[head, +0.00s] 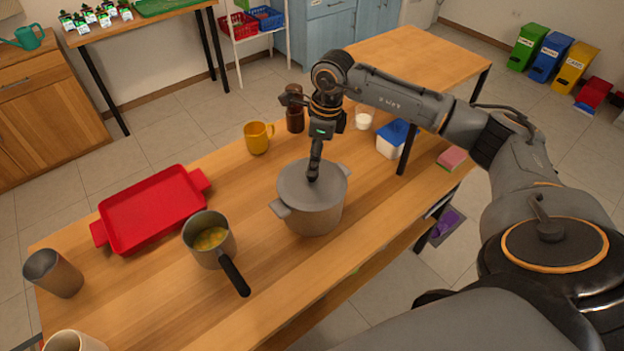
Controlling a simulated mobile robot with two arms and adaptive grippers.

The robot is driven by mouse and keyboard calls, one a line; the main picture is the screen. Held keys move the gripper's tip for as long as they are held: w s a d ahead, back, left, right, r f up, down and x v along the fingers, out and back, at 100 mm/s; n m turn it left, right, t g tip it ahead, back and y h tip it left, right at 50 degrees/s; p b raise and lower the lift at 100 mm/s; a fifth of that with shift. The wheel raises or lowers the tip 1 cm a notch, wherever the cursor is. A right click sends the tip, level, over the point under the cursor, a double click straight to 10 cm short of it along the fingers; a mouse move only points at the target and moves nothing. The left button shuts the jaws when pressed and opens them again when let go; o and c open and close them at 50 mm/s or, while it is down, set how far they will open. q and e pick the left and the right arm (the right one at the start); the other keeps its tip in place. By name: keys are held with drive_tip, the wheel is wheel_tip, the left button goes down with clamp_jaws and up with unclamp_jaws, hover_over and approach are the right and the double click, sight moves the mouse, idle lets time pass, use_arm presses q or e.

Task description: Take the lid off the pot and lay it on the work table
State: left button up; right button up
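A grey pot (312,215) with two side handles stands on the wooden work table (160,300). Its flat grey lid (293,183) lies on top and looks seated on the rim. My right gripper (314,176) points straight down at the middle of the lid, with its fingertips at the lid's knob. The fingers are seen edge-on and hide the knob, so I cannot tell whether they are closed on it. My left gripper is not in view.
A saucepan (203,222) with yellow contents, a red tray (152,208) and a grey cup (55,273) stand left of the pot. Behind it are a yellow mug (257,138) and a brown bottle (295,110). Bare tabletop lies in front of the saucepan and pot.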

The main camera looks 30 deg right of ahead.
sight(312, 178)
drive_tip(key=shift+f+p, duration=0.35)
drive_tip(key=shift+f, duration=0.05)
wheel_tip(312, 178, down, 4)
drive_tip(key=shift+w+a+r+p, duration=0.1)
drive_tip(key=shift+r+p, duration=0.1)
drive_tip(key=shift+p, duration=0.55)
drive_tip(key=shift+f, duration=0.35)
drive_tip(key=shift+c, duration=0.4)
clamp_jaws()
